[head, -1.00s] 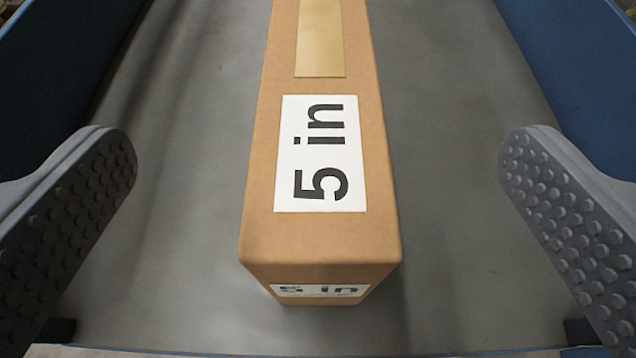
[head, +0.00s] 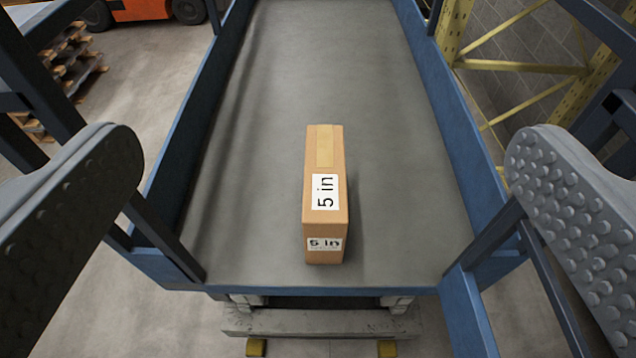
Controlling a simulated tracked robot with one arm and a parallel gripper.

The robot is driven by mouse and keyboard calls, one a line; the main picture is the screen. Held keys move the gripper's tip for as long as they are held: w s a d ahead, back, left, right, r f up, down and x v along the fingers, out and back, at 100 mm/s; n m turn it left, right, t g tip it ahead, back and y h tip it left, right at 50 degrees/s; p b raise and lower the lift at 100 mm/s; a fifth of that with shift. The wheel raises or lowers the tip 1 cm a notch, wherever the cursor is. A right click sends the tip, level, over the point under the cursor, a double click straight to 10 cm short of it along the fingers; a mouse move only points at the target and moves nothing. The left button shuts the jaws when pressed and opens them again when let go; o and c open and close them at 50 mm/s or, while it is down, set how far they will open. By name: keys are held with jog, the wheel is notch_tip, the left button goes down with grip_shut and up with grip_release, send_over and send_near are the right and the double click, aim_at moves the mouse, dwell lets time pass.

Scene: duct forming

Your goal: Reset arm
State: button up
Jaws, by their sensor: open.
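My gripper (head: 322,225) is open and empty, with one studded grey finger at each side of the head view. A long brown cardboard box (head: 325,225) stands between the fingers in the picture, but well beyond and below them. It carries white labels reading "5 in" on its top and near end, and a tape strip on top. The box rests near the front end of a grey tray bed (head: 250,200) with blue side walls. Nothing touches the fingers.
Blue posts and rails (head: 475,310) frame the bed on both sides. A yellow rack frame (head: 530,70) stands at the right. Wooden pallets (head: 70,60) and an orange vehicle (head: 140,8) are at the upper left. The bed behind the box is clear.

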notch_tip(320, 180, down, 14)
jog(key=b, duration=1.4)
jog(key=shift+f, duration=0.15)
